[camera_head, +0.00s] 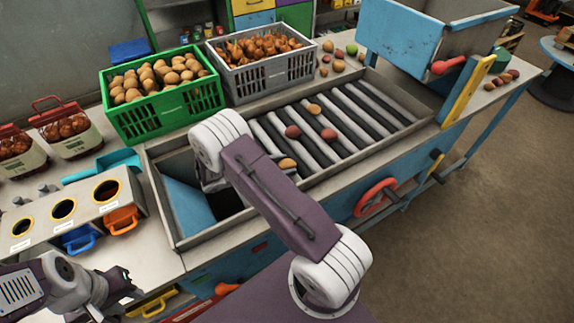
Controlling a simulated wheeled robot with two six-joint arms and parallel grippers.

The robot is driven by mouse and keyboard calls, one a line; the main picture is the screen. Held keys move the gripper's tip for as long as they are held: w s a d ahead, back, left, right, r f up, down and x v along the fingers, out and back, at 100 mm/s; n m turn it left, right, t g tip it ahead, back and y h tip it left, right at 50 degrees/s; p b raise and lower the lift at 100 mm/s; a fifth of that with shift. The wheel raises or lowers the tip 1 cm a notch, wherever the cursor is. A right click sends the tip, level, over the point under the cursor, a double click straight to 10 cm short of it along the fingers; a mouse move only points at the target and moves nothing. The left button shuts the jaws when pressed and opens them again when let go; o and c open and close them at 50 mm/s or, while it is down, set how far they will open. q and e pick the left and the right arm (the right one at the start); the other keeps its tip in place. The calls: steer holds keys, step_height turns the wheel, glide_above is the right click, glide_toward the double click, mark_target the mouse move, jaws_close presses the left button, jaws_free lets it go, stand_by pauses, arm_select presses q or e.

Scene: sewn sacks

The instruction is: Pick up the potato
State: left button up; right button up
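Several loose potatoes lie on the roller table (377,103). A yellow-brown potato (287,163) is nearest my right arm. A reddish potato (292,131), another reddish one (328,134) and a tan one (313,108) lie farther back. My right arm reaches over the left end of the rollers. Its gripper (213,184) is low at that end, left of the yellow-brown potato and mostly hidden by the arm, so its opening and any contact cannot be told. My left gripper (122,289) is at the bottom left, away from the potatoes; its fingers are too unclear to judge.
A green crate of potatoes (133,134) and a grey crate of onions (265,79) stand behind the rollers. A box with round holes (88,190) is at left, near filled sacks (72,142). A blue hopper (401,36) stands at the back right.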

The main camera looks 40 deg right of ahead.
mark_target(284, 163)
steer(key=shift+c, duration=0.8)
steer(key=shift+r, duration=0.55)
step_height(284, 163, up, 3)
steer(key=shift+f, duration=0.1)
steer(key=s+a+r, duration=0.1)
steer(key=s+r, duration=0.6)
steer(key=s, duration=0.4)
steer(key=shift+s+a+b, duration=0.2)
steer(key=shift+s+b, duration=0.1)
steer(key=shift+s, duration=0.05)
